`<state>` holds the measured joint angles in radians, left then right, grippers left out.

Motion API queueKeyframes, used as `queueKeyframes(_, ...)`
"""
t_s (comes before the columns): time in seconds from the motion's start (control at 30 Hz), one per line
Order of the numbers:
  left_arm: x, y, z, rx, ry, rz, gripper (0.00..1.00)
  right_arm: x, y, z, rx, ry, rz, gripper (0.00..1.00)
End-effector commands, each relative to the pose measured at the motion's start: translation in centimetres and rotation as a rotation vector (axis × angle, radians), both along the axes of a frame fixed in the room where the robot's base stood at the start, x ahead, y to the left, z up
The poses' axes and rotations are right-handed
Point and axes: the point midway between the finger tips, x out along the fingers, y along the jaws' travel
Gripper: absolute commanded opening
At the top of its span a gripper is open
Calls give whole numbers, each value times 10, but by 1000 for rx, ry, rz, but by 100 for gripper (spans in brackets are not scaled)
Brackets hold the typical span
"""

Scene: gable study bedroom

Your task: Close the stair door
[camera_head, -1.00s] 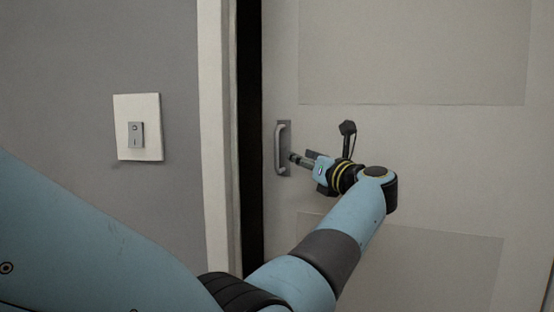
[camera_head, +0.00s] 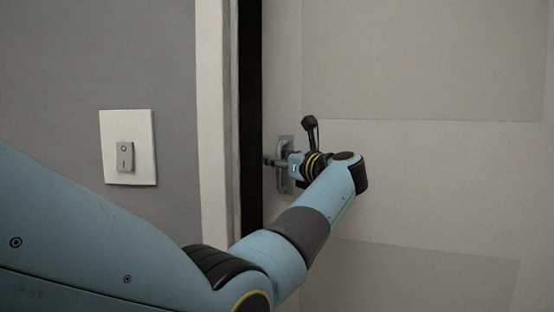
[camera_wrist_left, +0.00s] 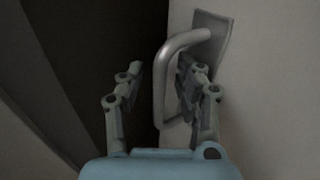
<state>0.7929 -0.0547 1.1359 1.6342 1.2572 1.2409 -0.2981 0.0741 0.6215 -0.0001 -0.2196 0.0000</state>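The pale grey stair door (camera_head: 420,170) fills the right of the head view and stands slightly open, with a dark gap beside its left edge. Its metal pull handle (camera_head: 286,148) is near that edge, partly hidden by my left gripper (camera_head: 271,160). In the left wrist view the handle's bar (camera_wrist_left: 162,90) stands between the two fingers of the left gripper (camera_wrist_left: 160,75), which are apart. The right finger is inside the handle loop, between bar and door; the left finger is clear of the bar. My right gripper is not in view.
A white door frame (camera_head: 213,120) runs upright left of the dark gap (camera_head: 250,110). A wall switch (camera_head: 128,150) is on the grey wall further left. My left arm crosses the lower part of the head view.

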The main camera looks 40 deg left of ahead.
Motion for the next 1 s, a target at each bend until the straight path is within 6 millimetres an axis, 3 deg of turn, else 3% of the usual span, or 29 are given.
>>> queueKeyframes(0.13, 0, 0, 0, 0, 0, 0, 35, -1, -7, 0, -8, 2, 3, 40)
queueKeyframes(0.4, 0, 0, 0, 0, 1, 0, 0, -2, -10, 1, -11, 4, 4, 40)
queueKeyframes(1.0, 0, -1, -2, -1, 0, 8, 0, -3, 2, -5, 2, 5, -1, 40)
